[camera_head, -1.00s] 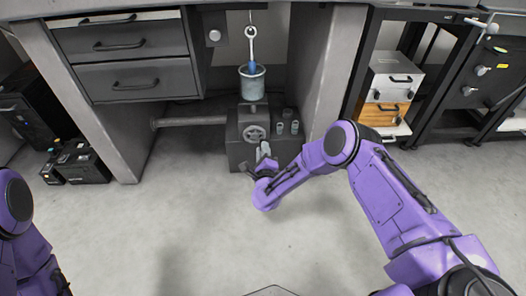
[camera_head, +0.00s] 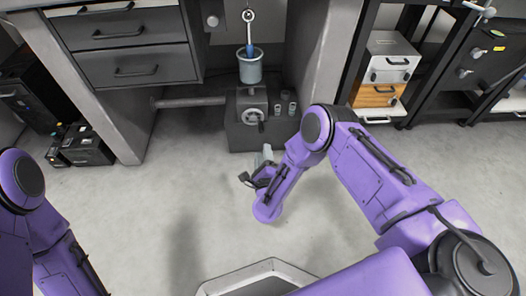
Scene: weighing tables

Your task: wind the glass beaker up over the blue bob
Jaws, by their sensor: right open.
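The glass beaker (camera_head: 250,71) stands upright on a dark jack stand (camera_head: 251,97) beneath the table. The blue bob (camera_head: 249,50) hangs from a pale ringed rod at the beaker's mouth. Its lower end overlaps the rim, and I cannot tell how deep it sits. The stand's front has a round handwheel (camera_head: 252,116) with a small dark crank handle (camera_head: 261,127) at its lower right. My right gripper (camera_head: 256,172) is open, in front of and below the stand, apart from the handwheel. My left arm shows at the lower left, but its gripper is out of view.
Small metal weights (camera_head: 287,103) stand on the base right of the handwheel. A grey horizontal bar (camera_head: 190,102) runs left from the stand. Drawers (camera_head: 133,62) and table legs flank the recess. Black boxes (camera_head: 82,146) sit on the floor at left.

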